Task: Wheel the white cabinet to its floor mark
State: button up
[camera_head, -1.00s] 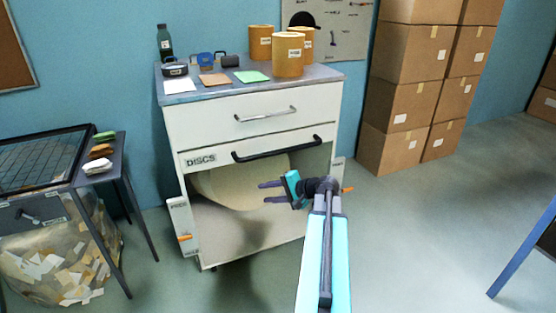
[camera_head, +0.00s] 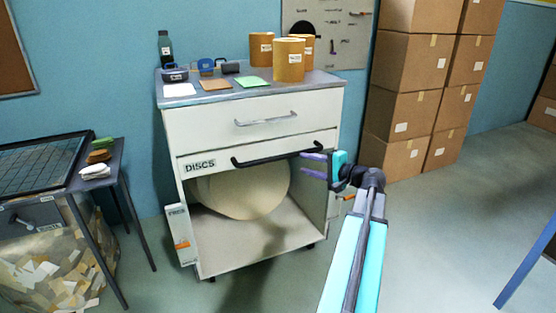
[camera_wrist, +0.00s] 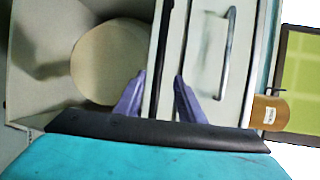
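The white cabinet (camera_head: 255,118) stands against the blue wall in the head view, its lower bay open. A long black handle (camera_head: 275,154) runs across its front beside the DISCS label, below a drawer with a grey handle (camera_head: 265,118). My gripper (camera_head: 313,166) is open just in front of the black handle's right end. In the wrist view my open gripper (camera_wrist: 158,100) has its two purple fingers apart on either side of the black handle (camera_wrist: 164,50); I cannot tell if they touch it. I see no floor mark.
A cream rounded object (camera_head: 243,190) sits in the open bay. Several brown tubs (camera_head: 289,60) and small items stand on the cabinet's top. A scrap bin (camera_head: 50,265) and small table (camera_head: 100,185) are left, stacked cartons (camera_head: 405,85) right. Floor (camera_head: 430,240) to the right is clear.

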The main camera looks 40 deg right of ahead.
aim_at(283, 157)
jog(key=w, duration=0.4)
jog(key=w+f+b, duration=0.1)
jog(key=w, duration=0.4)
jog(key=w+f+b, duration=0.1)
jog(key=w, duration=0.3)
jog(key=shift+w+a+f, duration=0.1)
jog(key=shift+w+f, duration=0.15)
grip_shut()
dwell(1.1)
